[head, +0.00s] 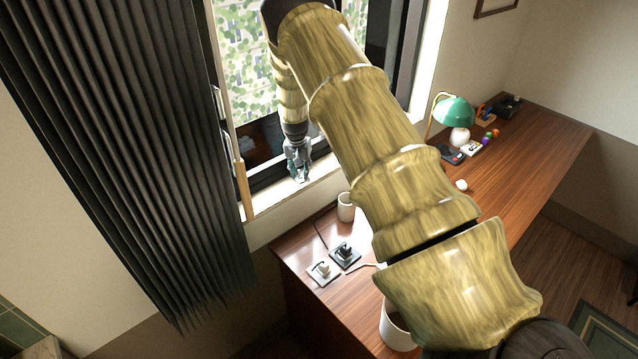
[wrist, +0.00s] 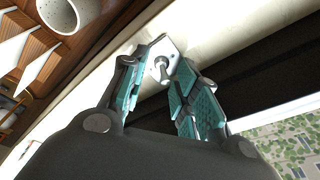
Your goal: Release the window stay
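A small pale plate with a metal peg, which looks like the window stay's fitting (wrist: 161,68), sits on the white window sill (wrist: 105,90) in the wrist view. My gripper (head: 299,174) points down at the sill by the dark window frame (head: 268,178). Its teal-padded fingers are apart, one on each side of the peg, with the peg near the fingertips. I cannot tell whether either finger touches it. In the head view the gripper hides the fitting. No separate stay bar can be made out.
A dark pleated curtain (head: 130,130) hangs left of the window. Below the sill, a wooden desk (head: 520,165) holds a white cup (head: 346,208), two small plates (head: 324,272) with plugs, and a green lamp (head: 455,111). My arm covers the middle of the head view.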

